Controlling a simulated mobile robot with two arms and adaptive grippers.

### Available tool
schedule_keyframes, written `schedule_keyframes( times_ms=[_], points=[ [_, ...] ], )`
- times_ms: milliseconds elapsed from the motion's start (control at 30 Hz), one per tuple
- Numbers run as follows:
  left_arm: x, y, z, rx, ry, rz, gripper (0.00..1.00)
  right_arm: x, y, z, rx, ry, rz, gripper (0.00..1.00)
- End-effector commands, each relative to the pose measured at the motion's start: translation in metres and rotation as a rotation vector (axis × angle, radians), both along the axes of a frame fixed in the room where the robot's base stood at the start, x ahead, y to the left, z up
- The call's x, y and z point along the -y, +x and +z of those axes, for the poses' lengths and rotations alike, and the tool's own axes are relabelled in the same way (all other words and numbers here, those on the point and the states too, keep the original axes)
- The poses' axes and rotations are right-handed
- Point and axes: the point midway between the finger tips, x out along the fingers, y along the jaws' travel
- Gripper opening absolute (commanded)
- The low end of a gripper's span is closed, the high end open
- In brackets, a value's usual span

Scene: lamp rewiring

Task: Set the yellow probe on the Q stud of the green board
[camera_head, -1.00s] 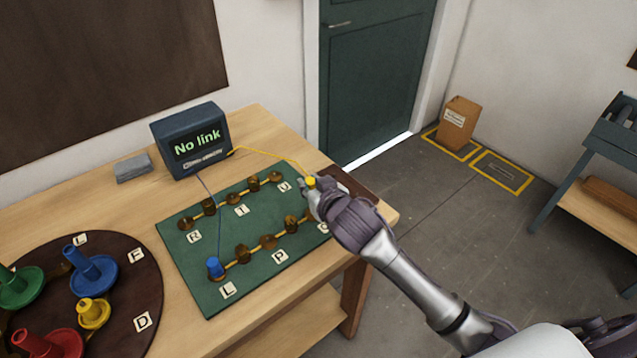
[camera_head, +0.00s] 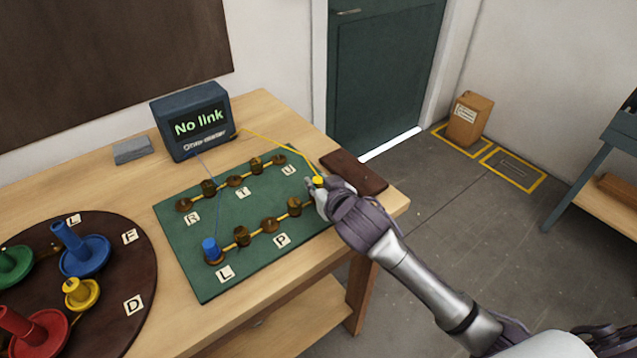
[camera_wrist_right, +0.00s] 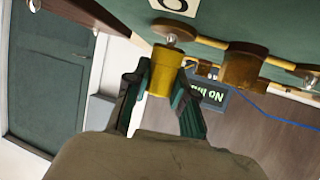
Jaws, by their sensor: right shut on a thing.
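The green board (camera_head: 228,271) lies on the wooden table, with two rows of brass studs joined by yellow strips. My right gripper (camera_head: 317,188) is shut on the yellow probe (camera_head: 318,180) at the board's right end, by the end of the L–P row. In the right wrist view my fingers (camera_wrist_right: 160,92) grip the yellow probe (camera_wrist_right: 165,72) from both sides. Its end is close to a small round stud (camera_wrist_right: 174,38) beside a partly cut-off label (camera_wrist_right: 178,5). I cannot tell whether they touch. In the head view my gripper hides the Q stud and label. My left gripper is out of view.
A blue probe (camera_head: 211,248) stands on the stud by L. A monitor (camera_head: 190,122) reading "No link" stands behind, with a yellow cable to the held probe. A dark round tray (camera_head: 115,290) with colored pegs is at left; a dark flat pad (camera_head: 355,172) lies beyond my gripper.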

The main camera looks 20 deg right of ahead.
Motion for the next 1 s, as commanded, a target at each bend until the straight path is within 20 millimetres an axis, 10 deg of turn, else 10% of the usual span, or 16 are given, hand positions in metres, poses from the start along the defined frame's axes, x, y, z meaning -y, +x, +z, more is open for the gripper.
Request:
schedule_keyframes(
  times_ms=[667, 700, 800, 1000],
  points=[
    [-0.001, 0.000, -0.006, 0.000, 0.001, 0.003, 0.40, 0.000, 0.000, -0.013, 0.000, 0.000, 0.000, 0.00],
    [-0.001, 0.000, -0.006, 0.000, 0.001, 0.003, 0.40, 0.000, 0.000, -0.012, 0.000, -0.001, 0.000, 0.31],
    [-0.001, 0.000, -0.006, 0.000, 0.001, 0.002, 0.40, 0.000, 0.000, -0.012, 0.000, -0.001, 0.000, 0.47],
    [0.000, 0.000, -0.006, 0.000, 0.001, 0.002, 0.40, 0.000, 0.000, -0.012, 0.000, 0.000, 0.000, 0.53]
  ],
)
